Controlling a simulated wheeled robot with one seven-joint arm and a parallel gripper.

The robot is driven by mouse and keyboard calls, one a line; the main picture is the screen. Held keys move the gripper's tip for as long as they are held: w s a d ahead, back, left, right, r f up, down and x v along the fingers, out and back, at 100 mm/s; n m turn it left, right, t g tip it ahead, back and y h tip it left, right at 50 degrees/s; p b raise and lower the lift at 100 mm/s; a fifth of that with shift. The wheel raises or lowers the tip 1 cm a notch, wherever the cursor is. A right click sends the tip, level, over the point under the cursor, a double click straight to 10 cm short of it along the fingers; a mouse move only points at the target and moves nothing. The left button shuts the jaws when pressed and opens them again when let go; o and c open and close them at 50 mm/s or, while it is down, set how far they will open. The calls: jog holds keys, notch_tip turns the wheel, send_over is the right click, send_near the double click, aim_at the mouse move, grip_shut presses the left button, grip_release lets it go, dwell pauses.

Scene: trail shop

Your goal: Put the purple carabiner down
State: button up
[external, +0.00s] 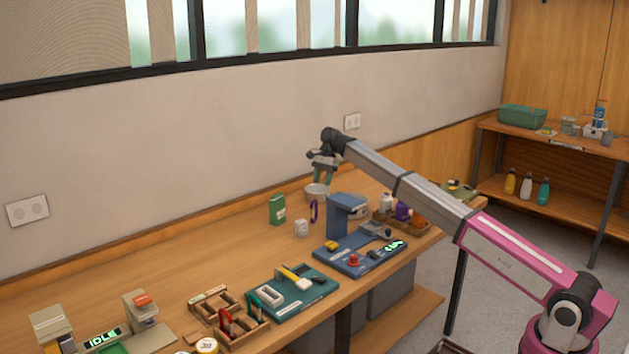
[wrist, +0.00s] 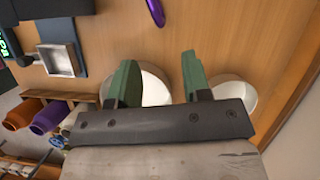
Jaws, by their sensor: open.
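The purple carabiner (external: 314,211) is at the workbench, just in front of a white bowl, and looks long and narrow. In the wrist view the carabiner (wrist: 155,12) is cut off by the top edge. I cannot tell whether it lies flat or stands. My gripper (external: 323,177) is above the back of the bench, over the white bowl and apart from the carabiner. In the wrist view my gripper (wrist: 159,75) has its two green fingers spread, with nothing between them.
Two white bowls (wrist: 155,88) (wrist: 238,98) are below the fingers. A green box (external: 277,209) and a small white item (external: 301,228) stand left of the carabiner. A blue press-like device (external: 345,218) stands to its right. Bare bench top (external: 150,258) lies further left.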

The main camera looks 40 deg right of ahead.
aim_at(316, 204)
jog(key=x, duration=1)
jog(key=shift+f, duration=0.4)
grip_shut()
